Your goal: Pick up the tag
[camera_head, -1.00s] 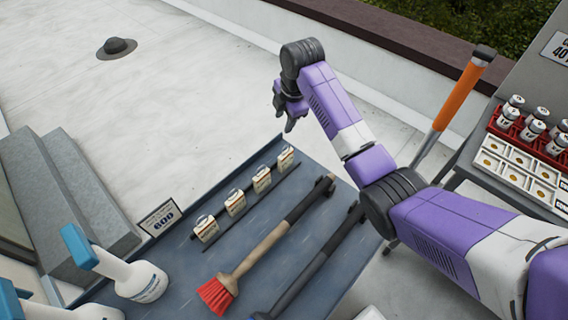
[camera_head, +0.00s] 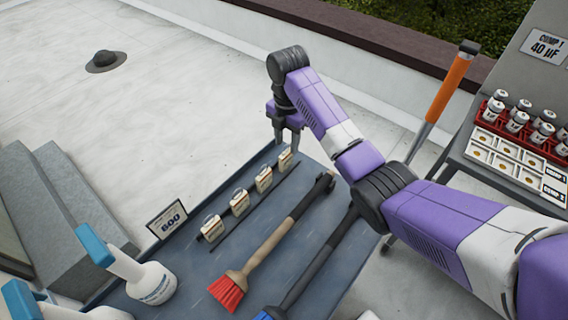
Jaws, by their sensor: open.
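Several small cream tags with wire loops stand in a slanting row on a dark strip on the blue-grey table. They are the near tag (camera_head: 212,228), a second tag (camera_head: 239,203), a third tag (camera_head: 264,180) and the far tag (camera_head: 285,160). My gripper (camera_head: 287,140) points down, open and empty, just above and behind the far tag. Its fingertips overlap the area by that tag's top in this view; I cannot tell whether they touch it.
A red-bristled brush (camera_head: 228,288) and a blue-bristled brush (camera_head: 300,285) lie right of the tags. An orange-handled tool (camera_head: 450,90) leans near a side table with a red rack (camera_head: 520,130).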

